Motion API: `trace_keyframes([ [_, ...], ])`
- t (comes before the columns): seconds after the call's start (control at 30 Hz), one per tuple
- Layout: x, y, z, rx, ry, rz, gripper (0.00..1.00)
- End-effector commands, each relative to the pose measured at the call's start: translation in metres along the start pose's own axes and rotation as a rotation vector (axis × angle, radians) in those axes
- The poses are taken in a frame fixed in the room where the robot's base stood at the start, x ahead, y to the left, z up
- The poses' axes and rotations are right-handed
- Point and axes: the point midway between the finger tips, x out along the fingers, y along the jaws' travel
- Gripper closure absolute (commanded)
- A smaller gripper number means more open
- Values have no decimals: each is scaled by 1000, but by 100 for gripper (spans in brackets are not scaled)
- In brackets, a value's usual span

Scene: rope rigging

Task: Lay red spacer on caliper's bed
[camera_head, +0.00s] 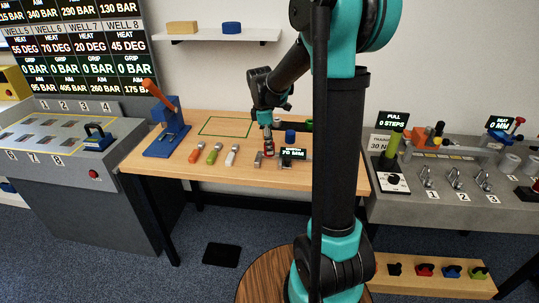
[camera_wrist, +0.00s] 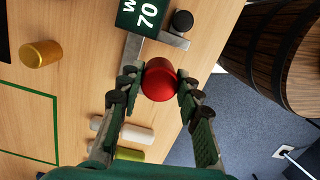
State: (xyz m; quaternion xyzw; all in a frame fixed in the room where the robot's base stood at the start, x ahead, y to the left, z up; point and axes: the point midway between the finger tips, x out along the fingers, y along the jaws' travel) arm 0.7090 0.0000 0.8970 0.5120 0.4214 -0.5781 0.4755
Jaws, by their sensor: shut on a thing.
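The red spacer (camera_wrist: 160,82) is a short red cylinder between the two fingers of my gripper (camera_wrist: 158,90) in the wrist view. My gripper is shut on it, and in the head view my gripper (camera_head: 268,143) is low over the right part of the wooden table. The caliper (camera_wrist: 132,50), with grey metal bars and a black knob, lies just beyond the spacer; the spacer covers part of it. Its green display (camera_wrist: 142,14) is cut off in the wrist view; in the head view the display (camera_head: 292,153) reads 70 MM. Whether the spacer touches the caliper, I cannot tell.
White (camera_head: 232,155), green (camera_head: 214,154) and orange (camera_head: 195,154) pieces lie left of my gripper. A blue lever press (camera_head: 168,137) stands farther left. A gold cylinder (camera_wrist: 40,53) stands near a green outline. A barrel (camera_wrist: 283,55) stands beyond the table edge.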

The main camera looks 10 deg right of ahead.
Motion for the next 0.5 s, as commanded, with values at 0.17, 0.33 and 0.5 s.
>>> trace_keyframes([
  [0.17, 13, 0, -2, 0, 0, 0, 98],
  [0.33, 36, 1, -4, 0, 0, 0, 98],
  [0.5, 47, 0, -6, 0, 0, 0, 98],
])
